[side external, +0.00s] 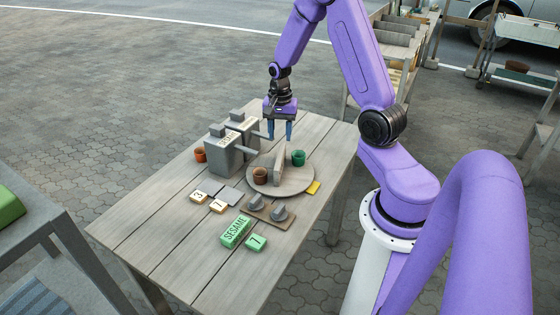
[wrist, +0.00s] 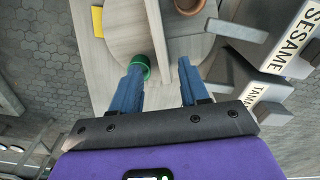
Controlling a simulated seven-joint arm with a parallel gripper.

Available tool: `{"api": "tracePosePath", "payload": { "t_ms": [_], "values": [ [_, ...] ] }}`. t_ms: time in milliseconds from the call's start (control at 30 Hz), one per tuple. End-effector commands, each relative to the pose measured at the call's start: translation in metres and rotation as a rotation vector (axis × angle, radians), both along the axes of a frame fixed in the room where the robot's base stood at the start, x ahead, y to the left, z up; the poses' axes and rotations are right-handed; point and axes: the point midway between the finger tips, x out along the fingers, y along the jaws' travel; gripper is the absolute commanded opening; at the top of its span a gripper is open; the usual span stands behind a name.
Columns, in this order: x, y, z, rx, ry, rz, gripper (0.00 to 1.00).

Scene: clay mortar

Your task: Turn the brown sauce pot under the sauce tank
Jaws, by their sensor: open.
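A round grey turntable (side external: 292,186) with an upright divider (side external: 278,167) stands on the table; it also shows in the wrist view (wrist: 118,40). The brown pot (side external: 260,175) is on its left side, cut off at the top of the wrist view (wrist: 188,5). A green pot (side external: 298,157) is across the divider; in the wrist view (wrist: 141,64) the left finger partly hides it. Two grey tanks (side external: 222,158) (side external: 243,125) stand left of the turntable, labelled SESAME and, partly legible, TAMA. The SESAME tank's arm (wrist: 237,31) ends near the brown pot. My gripper (side external: 280,132) is open and empty above the turntable's far side.
An orange pot (side external: 200,155) stands left of the tanks. In front are two knobs (side external: 267,208) on a brown base, number blocks (side external: 218,206), a green SESAME block (side external: 235,231) and a green 7 block (side external: 256,243). A yellow block (side external: 313,188) lies by the turntable. The near-left table is clear.

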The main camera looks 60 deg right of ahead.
Motion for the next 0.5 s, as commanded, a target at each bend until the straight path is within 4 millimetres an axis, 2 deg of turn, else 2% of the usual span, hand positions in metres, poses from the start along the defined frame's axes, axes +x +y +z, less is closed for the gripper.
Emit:
{"api": "tracePosePath", "payload": {
  "t_ms": [100,500],
  "values": [
    [-0.001,0.000,-0.021,0.001,0.005,0.001,0.45],
    [-0.001,0.000,-0.081,0.001,0.004,0.001,0.45]
  ]
}}
